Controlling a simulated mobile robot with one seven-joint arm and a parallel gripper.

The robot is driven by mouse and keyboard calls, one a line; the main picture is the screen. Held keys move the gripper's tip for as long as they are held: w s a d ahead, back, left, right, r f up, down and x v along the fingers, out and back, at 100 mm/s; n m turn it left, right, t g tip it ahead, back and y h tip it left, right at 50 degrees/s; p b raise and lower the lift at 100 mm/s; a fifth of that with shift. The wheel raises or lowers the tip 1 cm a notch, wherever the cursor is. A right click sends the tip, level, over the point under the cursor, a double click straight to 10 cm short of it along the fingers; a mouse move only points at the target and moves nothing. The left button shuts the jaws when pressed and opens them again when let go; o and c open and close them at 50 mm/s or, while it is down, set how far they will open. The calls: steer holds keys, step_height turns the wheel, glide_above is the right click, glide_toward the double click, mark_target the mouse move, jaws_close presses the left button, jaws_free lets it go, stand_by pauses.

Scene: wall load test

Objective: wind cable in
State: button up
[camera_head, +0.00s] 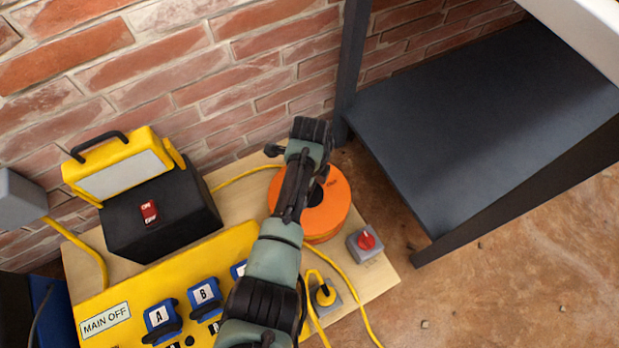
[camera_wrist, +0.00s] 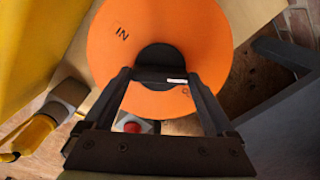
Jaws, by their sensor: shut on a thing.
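An orange cable reel (camera_head: 338,212) lies flat on a light wooden board, partly covered by my arm. It fills the top of the wrist view as an orange disc (camera_wrist: 112,55) marked "IN", with a second, unclear mark lower right. My gripper (camera_wrist: 160,76) is over the reel's middle, its fingers on either side of the dark hub piece (camera_wrist: 160,54), and is shut on it. In the head view my arm hides the grip. A yellow cable (camera_head: 240,178) runs from the left to the reel. More yellow cable lies in front of it, by a yellow plug (camera_head: 325,294).
A grey box with a red knob (camera_head: 366,242) sits right of the reel. A yellow work lamp (camera_head: 120,165) and a black box (camera_head: 160,220) stand left. A yellow panel (camera_head: 105,315) with blue switches is in front. A dark shelf (camera_head: 480,130) stands right; brick wall behind.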

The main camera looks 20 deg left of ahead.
steer(key=n+p, duration=0.1)
steer(key=n, duration=0.2)
steer(key=shift+r+n+p, duration=0.15)
steer(key=shift+n+p, duration=0.25)
steer(key=n+p, duration=0.1)
steer(key=n, duration=0.3)
steer(key=shift+n, duration=0.3)
steer(key=n+p, duration=0.1)
steer(key=n, duration=0.2)
steer(key=shift+n, duration=0.3)
steer(key=n, duration=0.4)
steer(key=shift+n, duration=0.3)
steer(key=n, duration=0.6)
steer(key=shift+s+p, duration=0.1)
steer(key=shift+p, duration=0.25)
steer(key=n, duration=0.5)
steer(key=shift+f, duration=0.2)
steer(key=shift+n, duration=0.4)
steer(key=o, duration=1.1)
steer(key=shift+c, duration=0.2)
